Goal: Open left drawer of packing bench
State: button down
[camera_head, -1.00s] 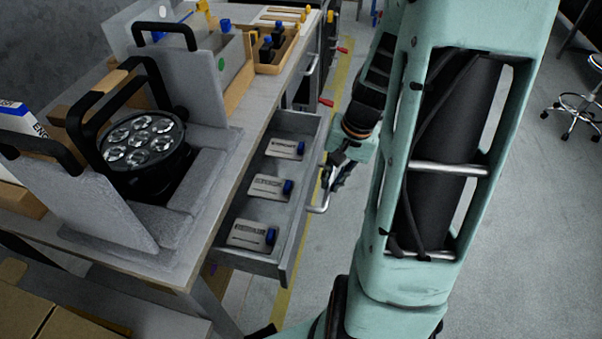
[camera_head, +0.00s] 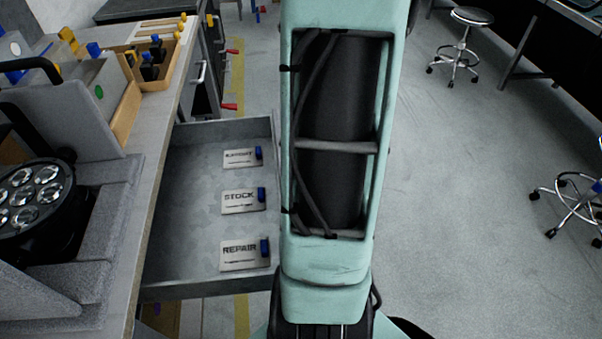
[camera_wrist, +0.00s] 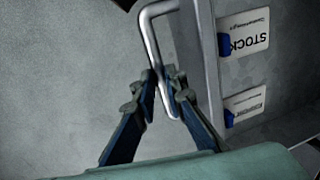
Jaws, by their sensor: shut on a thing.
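The packing bench (camera_head: 158,125) runs along the left of the head view. Its drawer (camera_head: 185,210) is pulled well out, with a grey floor showing. Inside lie three tags with blue clips, including STOCK (camera_head: 236,203) and REPAIR (camera_head: 238,256); the farthest tag is hard to read. In the wrist view, the drawer's bent metal handle (camera_wrist: 150,32) stands off the drawer front. My gripper (camera_wrist: 163,82) has its fingers on either side of the handle's bar and is shut on it. In the head view my arm hides the gripper and handle.
A round multi-lens lamp (camera_head: 35,200) sits in grey foam on the bench. A wooden tray (camera_head: 160,70) stands farther back. Stools (camera_head: 470,18) stand at the right.

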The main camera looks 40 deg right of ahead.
jog(key=c, duration=2)
grip_release()
jog(key=shift+o, duration=0.2)
notch_tip(320, 180, up, 12)
jog(key=s+d, duration=0.1)
jog(key=d, duration=0.1)
jog(key=shift+s, duration=0.15)
jog(key=shift+f, duration=0.1)
